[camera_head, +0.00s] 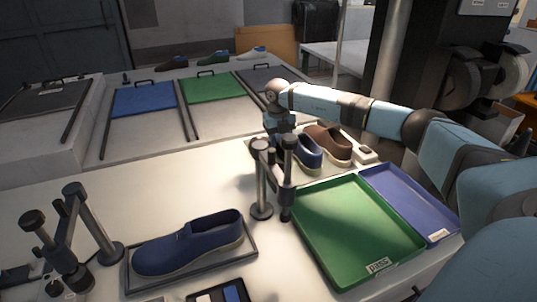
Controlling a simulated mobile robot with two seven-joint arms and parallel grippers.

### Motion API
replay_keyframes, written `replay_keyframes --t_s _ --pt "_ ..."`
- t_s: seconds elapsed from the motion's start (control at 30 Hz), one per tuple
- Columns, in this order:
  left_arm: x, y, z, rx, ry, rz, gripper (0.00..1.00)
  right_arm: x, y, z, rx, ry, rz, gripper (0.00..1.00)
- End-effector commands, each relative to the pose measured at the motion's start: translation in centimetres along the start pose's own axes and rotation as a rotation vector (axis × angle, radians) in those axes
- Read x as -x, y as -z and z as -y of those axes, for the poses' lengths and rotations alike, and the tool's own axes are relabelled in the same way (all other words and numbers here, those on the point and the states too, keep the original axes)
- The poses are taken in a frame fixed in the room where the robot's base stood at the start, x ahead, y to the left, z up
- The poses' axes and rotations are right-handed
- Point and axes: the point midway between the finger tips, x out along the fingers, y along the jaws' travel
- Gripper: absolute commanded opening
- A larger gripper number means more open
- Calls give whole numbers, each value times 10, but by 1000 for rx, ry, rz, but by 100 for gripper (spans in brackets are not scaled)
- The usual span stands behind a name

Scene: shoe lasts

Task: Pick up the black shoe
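No black shoe shows clearly. A dark shape lies at the left end of the shoe row on the right, mostly hidden behind my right gripper (275,130) and a metal post. My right arm comes in from the right, and its gripper points down over that end; its fingers are too small and covered to read. Beside it stand a blue shoe (305,155) and a brown shoe (331,143). Another blue shoe (190,245) rests on a dark-rimmed tray (252,250) at the front. My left gripper is not in view.
Metal posts with black knobs (262,185) stand between the front tray and a green tray (350,225). A blue tray (412,200) lies to its right. More posts (75,235) stand at the left. Blue (143,99) and green (212,88) panels and several shoes are behind.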

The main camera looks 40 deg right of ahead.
Motion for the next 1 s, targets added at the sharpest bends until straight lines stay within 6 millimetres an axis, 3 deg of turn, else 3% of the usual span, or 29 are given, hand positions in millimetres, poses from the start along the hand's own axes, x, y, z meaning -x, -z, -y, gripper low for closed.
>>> replay_keyframes --t_s 0.37,0.6,0.87,1.0 --pt "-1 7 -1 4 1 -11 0 -30 1 2 0 1 0 44" --pt "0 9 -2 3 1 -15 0 -64 2 5 -2 1 0 44" --pt "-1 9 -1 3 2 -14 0 -70 2 5 -1 1 0 44" --pt "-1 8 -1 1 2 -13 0 -70 2 5 -1 0 0 14"
